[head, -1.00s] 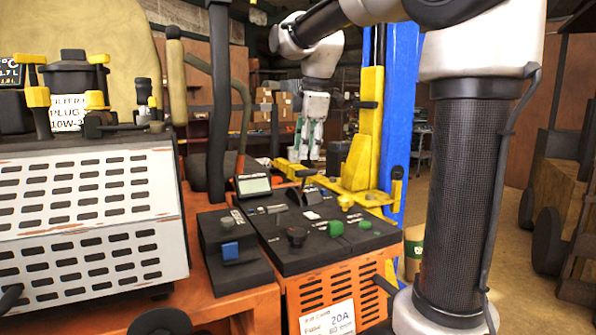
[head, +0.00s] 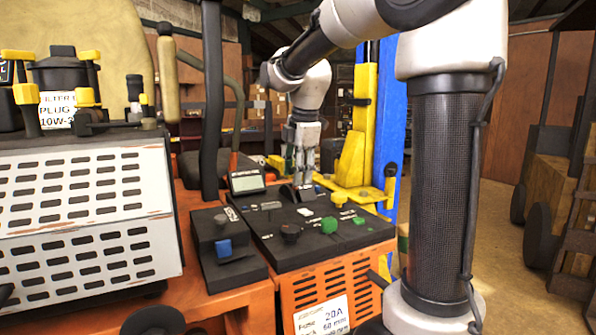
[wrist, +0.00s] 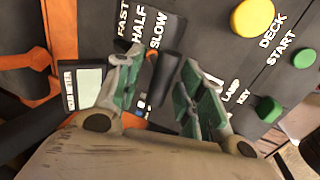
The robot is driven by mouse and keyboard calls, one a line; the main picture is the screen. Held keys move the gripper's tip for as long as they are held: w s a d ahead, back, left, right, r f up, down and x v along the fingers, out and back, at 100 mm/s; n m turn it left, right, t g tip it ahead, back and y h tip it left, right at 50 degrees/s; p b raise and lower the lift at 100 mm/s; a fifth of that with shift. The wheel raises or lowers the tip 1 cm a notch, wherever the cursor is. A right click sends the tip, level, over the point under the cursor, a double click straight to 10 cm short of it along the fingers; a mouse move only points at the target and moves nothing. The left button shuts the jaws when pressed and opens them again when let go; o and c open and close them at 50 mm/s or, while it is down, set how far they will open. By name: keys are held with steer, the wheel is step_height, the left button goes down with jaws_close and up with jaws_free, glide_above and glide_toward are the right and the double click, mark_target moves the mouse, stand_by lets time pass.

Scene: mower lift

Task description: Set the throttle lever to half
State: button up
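The throttle lever (wrist: 164,72) is a dark handle beside the printed words FAST, HALF and SLOW (wrist: 138,27) in the wrist view. My gripper (wrist: 163,66) is open, with its green-padded fingers on either side of the lever and a gap visible beside it. The lever's exact setting is hard to tell because the fingers and handle overlap its slot. In the head view my gripper (head: 301,165) points down at the far part of the black control panel (head: 290,250). There the lever is mostly hidden by the fingers.
A small display (head: 247,181) stands left of the gripper. Green knobs (head: 328,225), a black knob (head: 290,232) and a blue switch (head: 223,248) sit nearer on the panels. A black upright post (head: 211,100) and a yellow mast (head: 364,110) flank the arm.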

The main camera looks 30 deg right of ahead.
jaws_close()
steer(key=shift+w+r+g, duration=0.25)
steer(key=shift+w+g, duration=0.7)
steer(key=shift+w, duration=0.1)
steer(key=shift+w+r+g, duration=0.25)
steer(key=shift+w+g, duration=0.7)
steer(key=shift+w, duration=0.05)
steer(key=shift+w+r, duration=0.1)
steer(key=shift+w, duration=0.5)
jaws_free()
